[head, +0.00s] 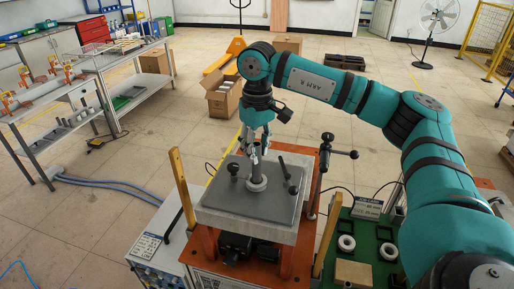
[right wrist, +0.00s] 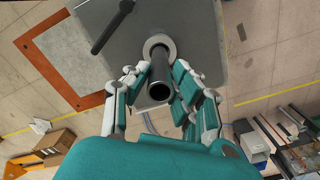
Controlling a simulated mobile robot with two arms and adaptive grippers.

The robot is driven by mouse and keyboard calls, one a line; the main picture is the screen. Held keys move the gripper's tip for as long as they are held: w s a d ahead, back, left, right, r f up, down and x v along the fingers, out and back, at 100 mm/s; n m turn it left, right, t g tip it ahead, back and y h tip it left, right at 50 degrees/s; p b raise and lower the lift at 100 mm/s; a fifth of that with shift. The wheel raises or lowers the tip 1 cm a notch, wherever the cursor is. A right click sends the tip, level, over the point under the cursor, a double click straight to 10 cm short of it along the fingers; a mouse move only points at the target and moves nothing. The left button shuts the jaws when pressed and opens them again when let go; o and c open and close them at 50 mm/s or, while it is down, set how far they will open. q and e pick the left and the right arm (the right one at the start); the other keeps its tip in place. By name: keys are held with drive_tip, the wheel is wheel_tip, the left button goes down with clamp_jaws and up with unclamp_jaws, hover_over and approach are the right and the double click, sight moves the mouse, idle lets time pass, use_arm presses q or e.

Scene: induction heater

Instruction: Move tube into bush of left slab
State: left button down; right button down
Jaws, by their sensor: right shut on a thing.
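A grey slab (head: 226,204) lies on the orange-framed stand, with a round light bush (head: 257,184) near its middle. A dark grey tube (head: 256,170) stands upright at the bush; its open top end shows in the right wrist view (right wrist: 160,91). My right gripper (head: 254,150) is above the slab, its fingers on both sides of the tube and shut on it. In the right wrist view the ring of the bush (right wrist: 158,41) surrounds the tube's far end. How deep the tube sits in the bush cannot be told. My left gripper is not in view.
Black clamp handles (head: 291,181) stand on the slab near the bush. A tall clamp post with a T-handle (head: 326,150) is at its right. White rings (head: 346,243) lie on the green surface at right. A control box (head: 150,246) is at left.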

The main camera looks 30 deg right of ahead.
sight(257, 166)
drive_tip(key=shift+f+b, duration=2.15)
drive_tip(key=shift+f, duration=0.8)
drive_tip(key=c, duration=1)
unclamp_jaws()
drive_tip(key=shift+r, duration=0.15)
wheel_tip(257, 166, up, 12)
drive_tip(key=shift+f, duration=0.1)
